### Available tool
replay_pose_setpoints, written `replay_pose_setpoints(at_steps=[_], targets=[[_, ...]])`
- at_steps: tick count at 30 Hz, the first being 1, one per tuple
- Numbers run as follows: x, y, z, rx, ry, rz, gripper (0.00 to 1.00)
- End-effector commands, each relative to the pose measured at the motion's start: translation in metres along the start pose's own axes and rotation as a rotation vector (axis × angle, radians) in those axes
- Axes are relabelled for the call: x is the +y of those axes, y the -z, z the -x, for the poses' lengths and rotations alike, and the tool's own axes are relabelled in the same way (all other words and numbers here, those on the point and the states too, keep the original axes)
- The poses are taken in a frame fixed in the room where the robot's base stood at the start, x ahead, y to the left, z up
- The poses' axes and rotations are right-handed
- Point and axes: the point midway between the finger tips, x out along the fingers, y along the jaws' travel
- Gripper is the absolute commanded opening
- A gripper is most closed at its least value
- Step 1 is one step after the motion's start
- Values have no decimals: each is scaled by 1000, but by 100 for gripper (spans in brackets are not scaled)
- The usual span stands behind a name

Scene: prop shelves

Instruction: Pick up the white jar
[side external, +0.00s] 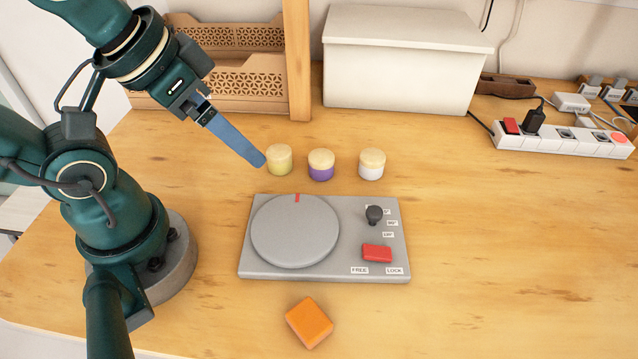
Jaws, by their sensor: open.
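The white jar (371,165) stands upright on the wooden table, with a pale wood-coloured lid. It is the rightmost of three similar jars in a row. The purple jar (321,165) is in the middle and the yellow jar (279,160) is at the left. My gripper (262,163) has blue fingers that point down and right, with the tips close to the left side of the yellow jar. It is open and holds nothing that I can see. The fingers overlap in this view, so the gap between them is hidden. I cannot tell whether the tips touch the yellow jar.
A grey turntable panel (370,268) with a red button and black knob lies in front of the jars. An orange block (309,322) sits nearer. A white box (400,70), wooden crates (235,85) and a power strip (560,140) are behind. The table right of the panel is clear.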

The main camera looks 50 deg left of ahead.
Motion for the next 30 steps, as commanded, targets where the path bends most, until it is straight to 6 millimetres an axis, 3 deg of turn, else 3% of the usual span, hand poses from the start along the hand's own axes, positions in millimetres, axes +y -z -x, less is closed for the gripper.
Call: replay_pose_setpoints(at_steps=[8, 13, 19, 23, 30], targets=[[-1, 3, 1, 12, 6, 72, 92], [-10, 43, 11, 93, 38, 240, 92], [-14, 88, 5, 112, 67, 376, 92], [-12, 120, -11, 111, 86, 450, 92], [0, 164, -64, 85, 124, 543, 92]])
